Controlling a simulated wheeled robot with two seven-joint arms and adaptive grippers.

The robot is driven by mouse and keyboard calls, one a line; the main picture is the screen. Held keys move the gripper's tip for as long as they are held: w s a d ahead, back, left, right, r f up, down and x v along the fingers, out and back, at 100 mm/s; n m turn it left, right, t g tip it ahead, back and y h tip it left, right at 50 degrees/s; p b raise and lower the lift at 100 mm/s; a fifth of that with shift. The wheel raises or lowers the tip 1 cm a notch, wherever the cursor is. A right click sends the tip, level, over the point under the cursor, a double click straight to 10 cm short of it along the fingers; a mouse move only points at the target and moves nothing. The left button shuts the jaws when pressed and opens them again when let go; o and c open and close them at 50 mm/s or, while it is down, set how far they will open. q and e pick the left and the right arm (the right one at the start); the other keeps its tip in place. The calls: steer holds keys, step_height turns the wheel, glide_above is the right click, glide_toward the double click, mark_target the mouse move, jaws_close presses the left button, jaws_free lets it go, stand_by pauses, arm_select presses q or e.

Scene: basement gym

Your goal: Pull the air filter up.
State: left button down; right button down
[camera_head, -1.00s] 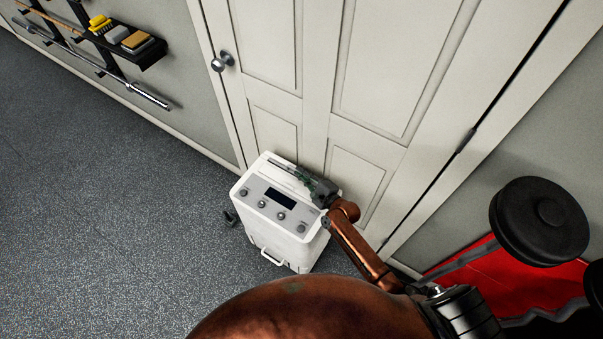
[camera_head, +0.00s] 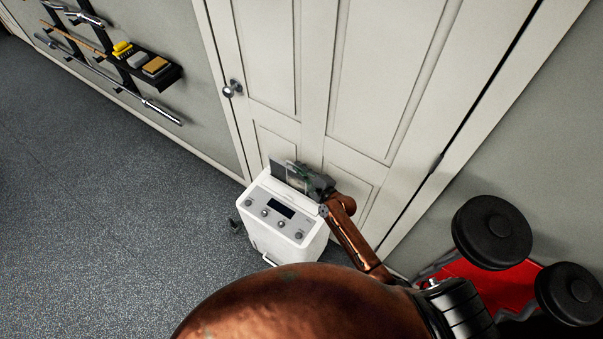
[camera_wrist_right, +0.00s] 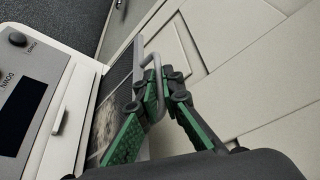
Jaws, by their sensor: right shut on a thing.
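A white machine (camera_head: 283,243) with a dark display and several knobs stands on the floor against the door. The dark grey air filter (camera_head: 279,172) sticks up from the slot at its back edge. In the right wrist view the air filter (camera_wrist_right: 121,88) shows as a framed panel with a grey wire handle (camera_wrist_right: 156,72). My right gripper (camera_head: 300,172) is at the top of the filter. In the right wrist view its green-padded fingers (camera_wrist_right: 160,97) are closed around the handle. The lower part of the filter is hidden in the machine. My left gripper is not in view.
The panelled white door (camera_head: 330,90) with a round knob is right behind the machine. Black dumbbells (camera_head: 493,232) stand at the right by a red surface. A wall shelf (camera_head: 150,69) with small items is at upper left. The floor (camera_head: 100,210) on the left is clear.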

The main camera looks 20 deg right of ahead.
step_height(320, 180, up, 5)
steer(key=p, duration=0.3)
steer(key=shift+p, duration=0.3)
steer(key=c, duration=2.1)
jaws_free()
steer(key=shift+s, duration=0.1)
steer(key=v, duration=1.2)
